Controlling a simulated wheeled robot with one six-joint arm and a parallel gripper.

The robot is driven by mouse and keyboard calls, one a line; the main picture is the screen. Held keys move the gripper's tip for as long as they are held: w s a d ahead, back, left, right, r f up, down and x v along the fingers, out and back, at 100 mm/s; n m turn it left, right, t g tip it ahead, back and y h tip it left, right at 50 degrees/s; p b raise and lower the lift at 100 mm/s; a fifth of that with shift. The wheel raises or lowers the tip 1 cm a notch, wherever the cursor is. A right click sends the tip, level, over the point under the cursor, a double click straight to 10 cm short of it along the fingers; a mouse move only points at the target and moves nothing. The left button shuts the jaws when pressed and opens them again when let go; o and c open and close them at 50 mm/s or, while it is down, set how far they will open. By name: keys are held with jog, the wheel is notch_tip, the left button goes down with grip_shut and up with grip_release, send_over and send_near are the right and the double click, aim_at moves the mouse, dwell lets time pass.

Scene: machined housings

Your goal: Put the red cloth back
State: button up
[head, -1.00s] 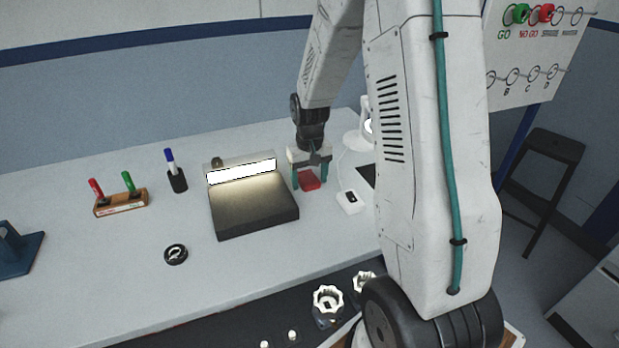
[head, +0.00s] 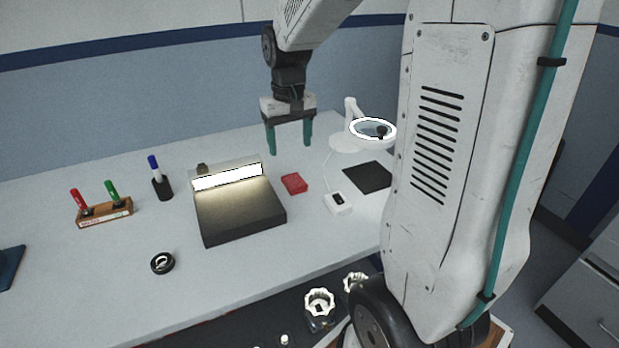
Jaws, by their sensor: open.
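The red cloth (head: 294,184) lies folded flat on the grey table, just right of the dark inspection block with the lit bar. My gripper (head: 289,148) is open and empty, its two teal fingers pointing down. In the picture it hangs above and behind the cloth, clear of it. Nothing covers the cloth.
The lit block (head: 240,214) stands left of the cloth. A small white box (head: 338,204), a black mat (head: 367,177) and a white ring lamp (head: 345,141) are to the right. A wooden marker holder (head: 105,213), a blue marker (head: 154,166) and a black ring (head: 162,263) are further left.

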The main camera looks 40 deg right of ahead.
jog(key=s+a+r+n, duration=0.1)
jog(key=s+a+r, duration=0.1)
jog(key=s+a, duration=0.2)
jog(key=s+a+r, duration=0.1)
jog(key=s+a, duration=0.3)
jog(key=s, duration=0.7)
jog(key=s+a+r+n+t, duration=0.1)
jog(key=s+a, duration=0.3)
jog(key=s, duration=0.4)
jog(key=shift+a+r+n, duration=0.3)
jog(key=shift+a+r, duration=0.05)
jog(key=shift+r, duration=0.5)
